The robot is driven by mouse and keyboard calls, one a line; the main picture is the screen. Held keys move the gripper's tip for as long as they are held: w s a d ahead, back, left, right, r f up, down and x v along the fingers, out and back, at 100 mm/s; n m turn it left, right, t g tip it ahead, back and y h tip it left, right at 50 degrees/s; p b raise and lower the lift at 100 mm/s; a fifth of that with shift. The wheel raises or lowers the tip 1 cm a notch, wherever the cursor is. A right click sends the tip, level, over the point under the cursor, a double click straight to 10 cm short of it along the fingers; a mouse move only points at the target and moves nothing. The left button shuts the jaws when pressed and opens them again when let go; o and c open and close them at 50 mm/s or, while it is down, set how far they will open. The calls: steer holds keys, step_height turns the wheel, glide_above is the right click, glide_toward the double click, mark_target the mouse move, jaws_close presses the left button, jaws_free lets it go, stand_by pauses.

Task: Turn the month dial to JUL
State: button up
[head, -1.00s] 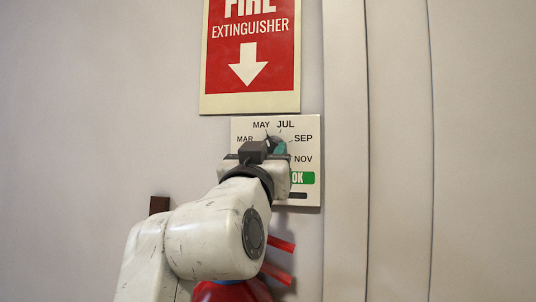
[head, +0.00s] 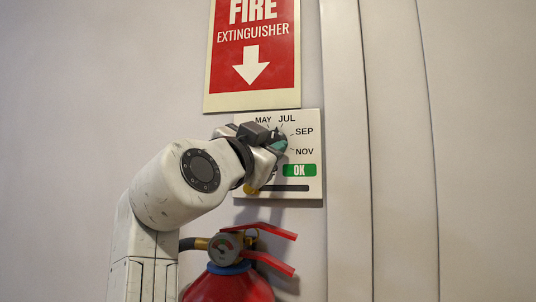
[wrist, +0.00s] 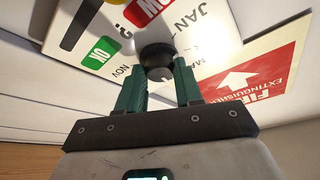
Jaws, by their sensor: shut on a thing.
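The white month panel (head: 310,195) is on the wall, with MAY, JUL, SEP and NOV readable around its dial in the head view. The dial, a round black knob (wrist: 157,60), stands out from the panel in the wrist view. My gripper (head: 277,145) is at the dial, its teal fingers on either side of the knob, shut on it. It also shows in the wrist view (wrist: 160,77). The gripper hides much of the dial and the labels left of it in the head view. I cannot tell for certain which month the dial points to.
A green OK button (head: 300,170) and a dark bar (head: 290,188) are low on the panel. A red fire extinguisher (head: 228,285) with red handles (head: 268,262) stands below. A fire extinguisher sign (head: 250,103) hangs above. The wall to the right is clear.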

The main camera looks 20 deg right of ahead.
steer(key=shift+m+g+h, duration=0.3)
steer(key=shift+m+g, duration=0.5)
steer(key=shift+m, duration=1)
steer(key=o, duration=1)
steer(key=shift+a, duration=0.1)
steer(key=b+v, duration=0.1)
steer(key=v, duration=0.9)
steer(key=shift+s+a, duration=0.15)
steer(key=shift+a, duration=0.15)
steer(key=shift+f, duration=0.1)
